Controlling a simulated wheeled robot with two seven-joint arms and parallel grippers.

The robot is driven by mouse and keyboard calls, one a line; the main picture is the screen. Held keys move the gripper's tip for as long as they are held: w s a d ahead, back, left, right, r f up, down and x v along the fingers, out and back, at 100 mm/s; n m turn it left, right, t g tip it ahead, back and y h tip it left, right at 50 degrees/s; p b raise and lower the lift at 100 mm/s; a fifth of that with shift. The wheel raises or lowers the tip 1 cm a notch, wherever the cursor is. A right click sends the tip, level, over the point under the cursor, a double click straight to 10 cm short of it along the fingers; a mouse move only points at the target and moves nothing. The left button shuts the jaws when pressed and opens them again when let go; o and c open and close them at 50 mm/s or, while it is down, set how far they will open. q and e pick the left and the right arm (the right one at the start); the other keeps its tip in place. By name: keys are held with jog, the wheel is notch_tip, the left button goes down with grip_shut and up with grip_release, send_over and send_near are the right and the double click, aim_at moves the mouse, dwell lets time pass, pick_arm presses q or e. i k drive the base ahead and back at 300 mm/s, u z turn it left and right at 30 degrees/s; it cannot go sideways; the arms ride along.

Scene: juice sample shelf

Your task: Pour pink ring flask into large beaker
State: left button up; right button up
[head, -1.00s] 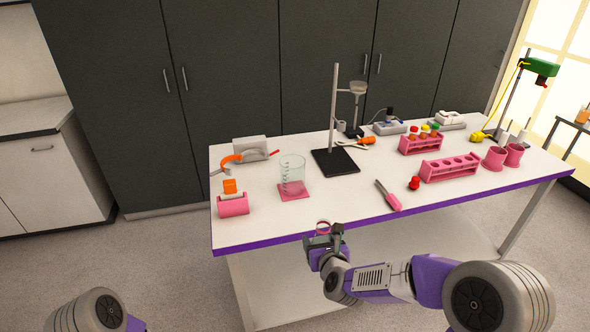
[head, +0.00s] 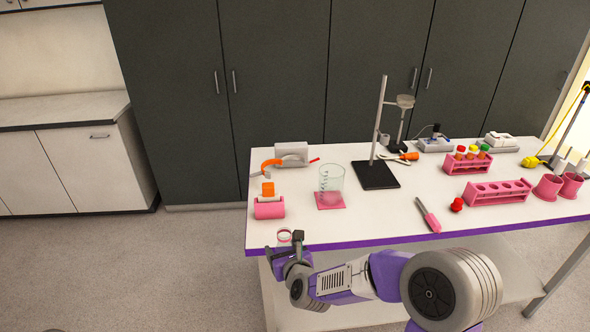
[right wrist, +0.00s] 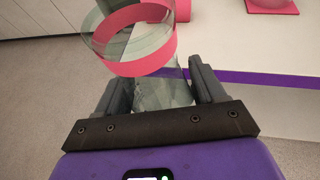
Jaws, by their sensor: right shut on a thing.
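The pink ring flask (right wrist: 170,88) is clear glass with a wide pink ring near its mouth; it sits between both fingers of my right gripper (right wrist: 163,82), which is shut on it. In the head view the flask (head: 284,236) shows small, at the table's front edge, with my right gripper (head: 287,246) just below it. The large beaker (head: 331,180) is clear, with marks on its side, and stands upright on a pink mat (head: 329,206). It is behind and to the right of the flask, apart from it. Contents of the flask are unclear. My left gripper is out of view.
A pink holder with an orange-topped item (head: 269,208) stands left of the beaker. A black-based stand (head: 376,176) is behind right. A pink-handled tool (head: 428,215), a red cap (head: 457,205) and pink racks (head: 498,193) lie farther right. The front strip near the beaker is clear.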

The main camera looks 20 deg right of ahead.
aim_at(331, 175)
jog(key=u, duration=2.6)
jog(key=k, duration=1.25)
jog(key=z, duration=2.05)
jog(key=i, duration=0.55)
